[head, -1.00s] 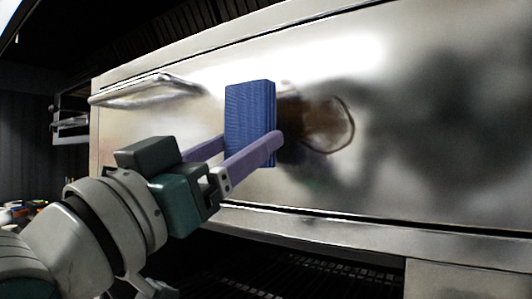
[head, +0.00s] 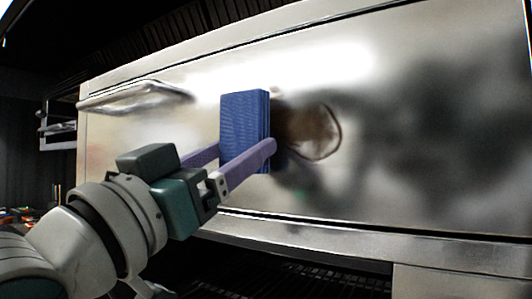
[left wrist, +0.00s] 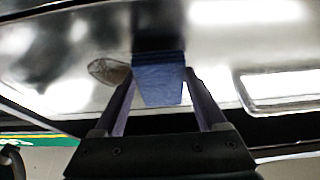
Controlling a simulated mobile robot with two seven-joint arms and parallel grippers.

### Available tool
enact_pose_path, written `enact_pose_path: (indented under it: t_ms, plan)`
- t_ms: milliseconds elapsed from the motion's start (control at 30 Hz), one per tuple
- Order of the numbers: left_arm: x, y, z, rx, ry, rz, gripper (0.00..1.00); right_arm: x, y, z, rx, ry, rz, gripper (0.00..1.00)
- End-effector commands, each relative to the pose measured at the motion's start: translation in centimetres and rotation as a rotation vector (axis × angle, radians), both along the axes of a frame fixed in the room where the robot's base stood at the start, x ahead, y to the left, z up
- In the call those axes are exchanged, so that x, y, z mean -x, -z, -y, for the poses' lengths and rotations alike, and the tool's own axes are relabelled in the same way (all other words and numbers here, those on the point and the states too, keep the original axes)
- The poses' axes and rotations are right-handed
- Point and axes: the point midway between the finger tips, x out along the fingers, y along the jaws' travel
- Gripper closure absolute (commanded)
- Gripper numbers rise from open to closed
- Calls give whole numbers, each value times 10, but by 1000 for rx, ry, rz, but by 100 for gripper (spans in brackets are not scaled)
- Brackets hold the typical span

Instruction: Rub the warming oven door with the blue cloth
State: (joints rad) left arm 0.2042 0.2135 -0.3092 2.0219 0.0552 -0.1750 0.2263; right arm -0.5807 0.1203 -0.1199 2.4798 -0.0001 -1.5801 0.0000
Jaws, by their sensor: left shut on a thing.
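The warming oven door (head: 430,190) is a broad, shiny steel panel with cloudy dark reflections. A brown, ring-edged stain (head: 318,132) marks it near the middle; it also shows in the left wrist view (left wrist: 106,71). The blue cloth (head: 240,125) is a folded, upright pad just left of the stain. My left gripper (head: 245,150) is shut on the cloth, one finger on each side. In the left wrist view the cloth (left wrist: 160,86) stands between the fingers, its far edge at the door or very close; contact is unclear. My right gripper is not in view.
A bar handle (head: 135,95) sticks out of the door left of the cloth. A ledge (head: 330,240) runs below the door, with a dark rack (head: 290,278) under it. Small colourful items (head: 18,215) lie at the far left. The door right of the stain is clear.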

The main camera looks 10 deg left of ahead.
Motion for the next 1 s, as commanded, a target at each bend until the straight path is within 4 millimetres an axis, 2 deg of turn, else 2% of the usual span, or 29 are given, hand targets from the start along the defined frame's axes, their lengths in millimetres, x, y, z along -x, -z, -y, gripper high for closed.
enact_pose_path:
  t_ms: [767,1000]
  plan:
    - [-13,0,6,0,1,0,78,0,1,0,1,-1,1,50]
    - [-4,-2,24,3,2,0,78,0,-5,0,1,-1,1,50]
